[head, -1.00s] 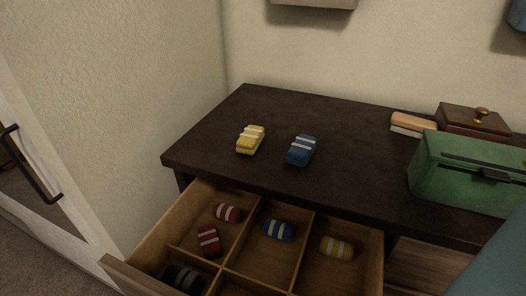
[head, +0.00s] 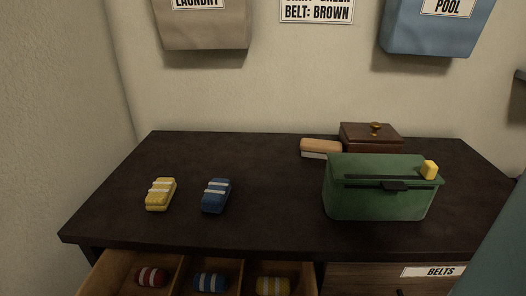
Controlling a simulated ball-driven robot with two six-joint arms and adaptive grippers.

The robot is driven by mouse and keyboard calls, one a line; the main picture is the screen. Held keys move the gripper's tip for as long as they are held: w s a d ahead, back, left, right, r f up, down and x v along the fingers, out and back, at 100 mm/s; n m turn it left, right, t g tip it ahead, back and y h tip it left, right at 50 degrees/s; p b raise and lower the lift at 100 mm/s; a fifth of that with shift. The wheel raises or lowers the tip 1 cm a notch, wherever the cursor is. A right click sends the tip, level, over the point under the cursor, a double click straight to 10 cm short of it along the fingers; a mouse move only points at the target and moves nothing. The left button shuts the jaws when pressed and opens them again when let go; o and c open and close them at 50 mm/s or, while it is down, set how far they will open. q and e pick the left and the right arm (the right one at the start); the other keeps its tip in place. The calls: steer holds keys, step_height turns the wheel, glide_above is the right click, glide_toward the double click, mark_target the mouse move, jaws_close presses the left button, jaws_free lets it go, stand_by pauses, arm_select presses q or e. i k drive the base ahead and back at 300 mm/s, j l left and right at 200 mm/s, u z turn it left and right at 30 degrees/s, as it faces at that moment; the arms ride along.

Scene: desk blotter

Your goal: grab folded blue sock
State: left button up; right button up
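A folded blue sock (head: 216,196) with white stripes lies on the dark dresser top, left of the middle. A folded yellow sock (head: 161,194) with white stripes lies to its left, apart from it. Another blue rolled sock (head: 210,282) sits in a compartment of the open drawer below, between a red one (head: 151,277) and a yellow one (head: 272,286). The drawer's front part is cut off by the picture's lower edge. Neither of my grippers shows in the head view.
A green box (head: 378,200) with a dark latch stands on the right of the dresser top (head: 270,225), a yellow block (head: 429,170) at its upper right. Behind it are a brush (head: 320,149) and a brown lidded box (head: 371,138). Laundry (head: 203,28) and pool (head: 432,30) bags hang above.

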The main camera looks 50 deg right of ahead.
mark_target(215, 199)
steer(key=z, duration=1.2)
steer(key=k+l+u, duration=0.25)
steer(key=u, duration=0.2)
steer(key=k+l+u, duration=0.3)
steer(key=u, duration=0.15)
steer(key=k+u, duration=0.4)
steer(key=i+l, duration=0.05)
